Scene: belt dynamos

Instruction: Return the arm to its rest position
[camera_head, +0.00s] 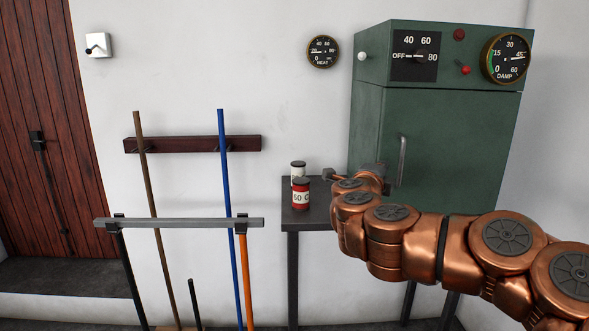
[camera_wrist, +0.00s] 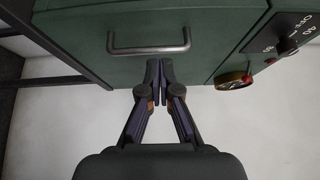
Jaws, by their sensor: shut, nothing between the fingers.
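My copper-coloured arm reaches in from the lower right of the head view, with its far end in front of the green cabinet (camera_head: 440,140) and beside the small dark table. My gripper (camera_wrist: 160,68) shows in the wrist view with its two dark fingers together and nothing between them. The fingertips appear just below the cabinet's grey handle (camera_wrist: 148,50) in that picture; I cannot tell whether they touch the cabinet. In the head view the cabinet door is shut, with its handle (camera_head: 402,161) upright just above my arm.
A dark table (camera_head: 302,219) holds a red can (camera_head: 301,195) and a white can (camera_head: 298,171), close to the left of my arm. A grey rail (camera_head: 180,222) with poles stands at the left front. The cabinet carries a dial (camera_head: 415,56), a red-knobbed lever (camera_head: 466,70) and a damp gauge (camera_head: 506,58).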

